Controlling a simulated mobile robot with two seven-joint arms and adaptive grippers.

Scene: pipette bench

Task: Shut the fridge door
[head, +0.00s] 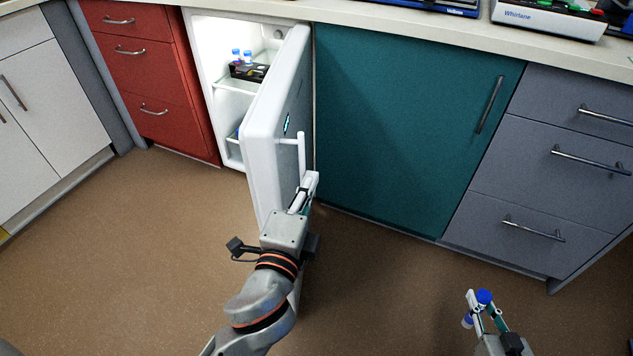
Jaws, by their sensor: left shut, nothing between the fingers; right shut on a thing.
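The white fridge (222,98) stands open under the counter, its lit inside showing. Its door (277,115) is swung well out toward me, with a vertical white handle (302,155) on its outer face. My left gripper (309,183) is shut and empty at the lower end of the handle, close against the door's outer face. I cannot tell whether it touches. My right gripper (478,310) is at the lower right, shut on a small tube with a blue cap (484,296), held apart from the fridge.
A black rack (246,72) with blue-capped tubes sits on a fridge shelf. Red drawers (150,75) are left of the fridge, a teal cupboard (405,120) right of it, then grey drawers (560,160). A device marked Whirlane (545,18) stands on the counter. The floor before the fridge is clear.

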